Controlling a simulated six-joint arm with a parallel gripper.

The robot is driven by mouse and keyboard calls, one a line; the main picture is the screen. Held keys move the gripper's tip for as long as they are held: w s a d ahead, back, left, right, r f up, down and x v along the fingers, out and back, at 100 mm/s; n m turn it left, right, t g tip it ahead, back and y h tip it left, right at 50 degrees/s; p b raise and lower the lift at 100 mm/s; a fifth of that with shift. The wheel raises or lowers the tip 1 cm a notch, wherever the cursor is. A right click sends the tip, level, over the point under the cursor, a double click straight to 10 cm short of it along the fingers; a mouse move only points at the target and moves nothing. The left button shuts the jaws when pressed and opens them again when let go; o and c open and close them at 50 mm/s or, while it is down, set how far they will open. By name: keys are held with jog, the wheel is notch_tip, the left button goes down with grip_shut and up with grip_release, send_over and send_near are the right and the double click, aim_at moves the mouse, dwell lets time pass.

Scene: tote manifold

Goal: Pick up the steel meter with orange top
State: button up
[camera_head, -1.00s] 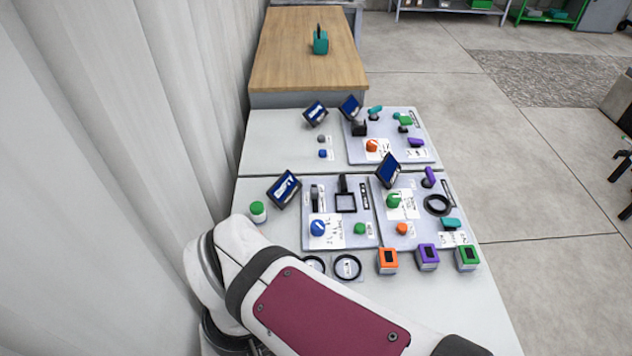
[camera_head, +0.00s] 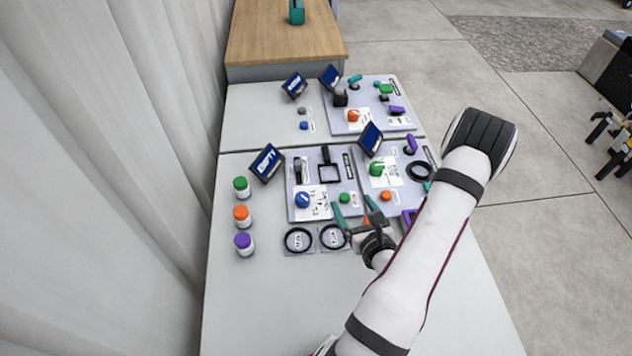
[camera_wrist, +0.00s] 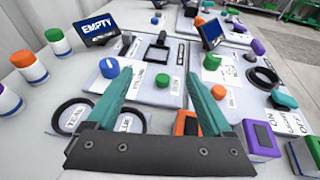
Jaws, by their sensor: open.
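The steel meter with orange top (camera_wrist: 183,121) shows in the wrist view between my fingers, close to the right finger. Its lower part is hidden by the gripper body and finger.
A purple-topped meter (camera_wrist: 260,139) and a green-topped meter (camera_wrist: 311,152) stand to the right. Two black rings (camera_head: 299,239) lie to the left. Bottles with green, orange (camera_head: 242,214) and purple lids stand further left. Panels with knobs (camera_head: 306,202) lie beyond.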

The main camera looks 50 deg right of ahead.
jog(key=s+f+g, duration=0.1)
jog(key=s+d+f+m+h, duration=0.1)
jog(key=s, duration=0.1)
jog(key=s+f+m+g, duration=0.1)
jog(key=s, duration=0.1)
jog(key=shift+s+d+f+g, duration=0.2)
jog(key=shift+d+f+g, duration=0.1)
jog(key=shift+f, duration=0.1)
jog(key=shift+w+d+f, duration=0.1)
jog(key=shift+f, duration=0.05)
jog(key=x, duration=0.4)
jog(key=shift+w+d, duration=0.2)
jog(key=shift+w, duration=0.05)
grip_shut()
